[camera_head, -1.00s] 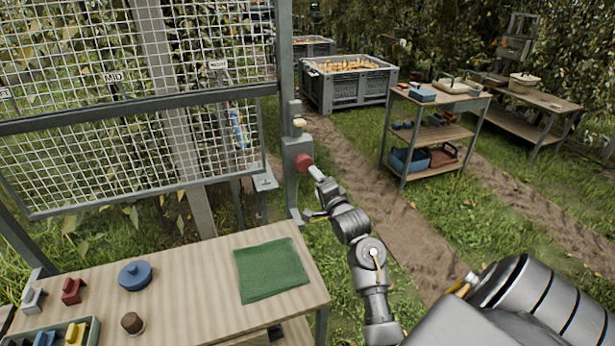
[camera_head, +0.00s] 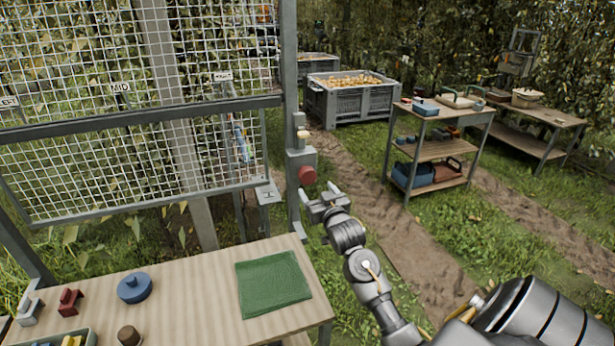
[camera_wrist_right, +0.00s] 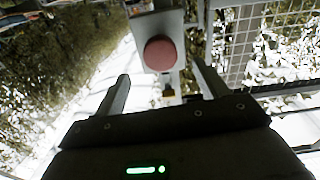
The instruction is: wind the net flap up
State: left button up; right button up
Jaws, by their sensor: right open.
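The net flap (camera_head: 130,168) is a white mesh panel in a grey frame at the left of the head view, hanging at a slant below a grey crossbar (camera_head: 140,113). A round red knob or button (camera_head: 307,175) sits on a grey box (camera_head: 297,160) on the post right of the net. It also shows in the right wrist view (camera_wrist_right: 161,54). My right gripper (camera_head: 323,194) is open and empty, just below and right of the red part. In the right wrist view, the red part shows ahead between the open fingers (camera_wrist_right: 160,88), seemingly apart from them. My left gripper is out of view.
A shelf cart (camera_head: 440,150) and a grey crate of pears (camera_head: 352,100) stand behind, right. Grass and a dirt track lie between.

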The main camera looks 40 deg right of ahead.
aim_at(309, 179)
jog(key=p+x, duration=0.2)
jog(key=x, duration=0.7)
